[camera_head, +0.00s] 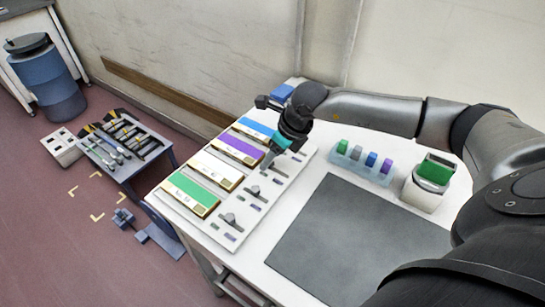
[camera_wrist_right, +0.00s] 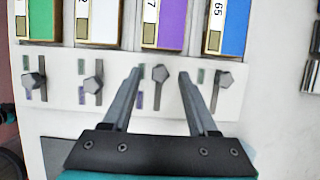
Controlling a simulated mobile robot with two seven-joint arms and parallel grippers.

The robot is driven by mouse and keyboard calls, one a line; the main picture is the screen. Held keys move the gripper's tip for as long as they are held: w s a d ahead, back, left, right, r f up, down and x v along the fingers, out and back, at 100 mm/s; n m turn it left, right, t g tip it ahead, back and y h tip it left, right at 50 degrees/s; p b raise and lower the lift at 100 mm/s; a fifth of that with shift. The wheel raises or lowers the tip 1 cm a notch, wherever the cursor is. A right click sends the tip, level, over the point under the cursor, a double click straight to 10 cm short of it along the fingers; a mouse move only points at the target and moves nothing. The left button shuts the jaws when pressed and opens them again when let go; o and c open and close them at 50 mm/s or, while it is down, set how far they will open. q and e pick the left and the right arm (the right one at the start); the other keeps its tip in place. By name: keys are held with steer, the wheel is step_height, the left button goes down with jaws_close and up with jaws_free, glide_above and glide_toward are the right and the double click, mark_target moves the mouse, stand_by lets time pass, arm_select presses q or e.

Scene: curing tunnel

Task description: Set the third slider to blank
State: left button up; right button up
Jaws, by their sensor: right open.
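A white slider panel (camera_head: 232,235) lies on the white table, with green, white, purple and blue cards along its far side. In the right wrist view, the third slider knob (camera_wrist_right: 160,73), grey, is below the purple card (camera_wrist_right: 172,24) and sits high in its slot. Small green and purple marks are beside the slot. My right gripper (camera_wrist_right: 160,76) is open, one finger on each side of this knob, with no clear contact visible. In the head view, my right gripper (camera_head: 267,166) reaches down over the panel and partly hides the sliders. My left gripper is out of view.
Other slider knobs (camera_wrist_right: 93,83) (camera_wrist_right: 225,79) stand on both sides of the fingers. A dark mat (camera_head: 340,240) lies right of the panel. A rack of coloured pegs (camera_head: 362,160) and a green-topped box (camera_head: 430,182) stand beyond it. A wall closes the back.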

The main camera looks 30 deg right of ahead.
steer(key=shift+w+f, duration=0.1)
steer(key=shift+f, duration=0.15)
jaws_close()
stand_by(0.4)
stand_by(0.9)
